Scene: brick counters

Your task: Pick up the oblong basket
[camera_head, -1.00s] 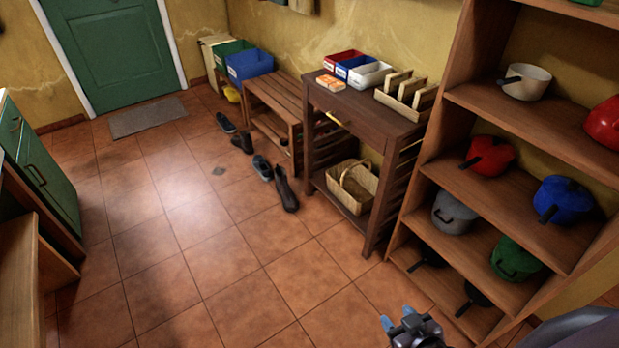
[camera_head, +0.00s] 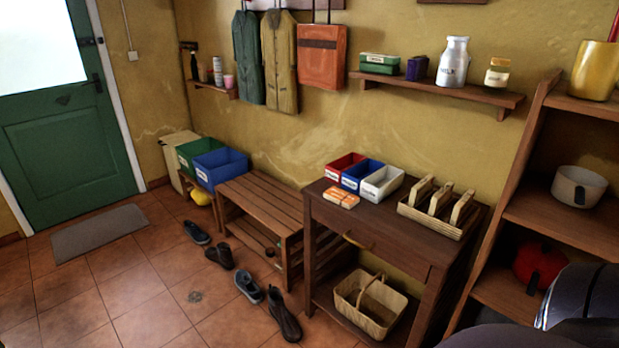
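A pale woven oblong basket (camera_head: 369,304) with an arched handle sits upright on the low shelf of the dark wooden side table (camera_head: 372,229). The tabletop is above it, and the table's front legs stand to either side of it. Neither gripper shows in the head view now. A dark rounded part of my own arm fills the lower right corner.
The tabletop holds red, blue and white bins (camera_head: 381,183) and a slatted wooden rack (camera_head: 438,207). A slatted bench (camera_head: 262,204) and several shoes (camera_head: 283,314) are left of the table. Tall shelving (camera_head: 553,215) stands right. Open tiled floor (camera_head: 105,295) lies left.

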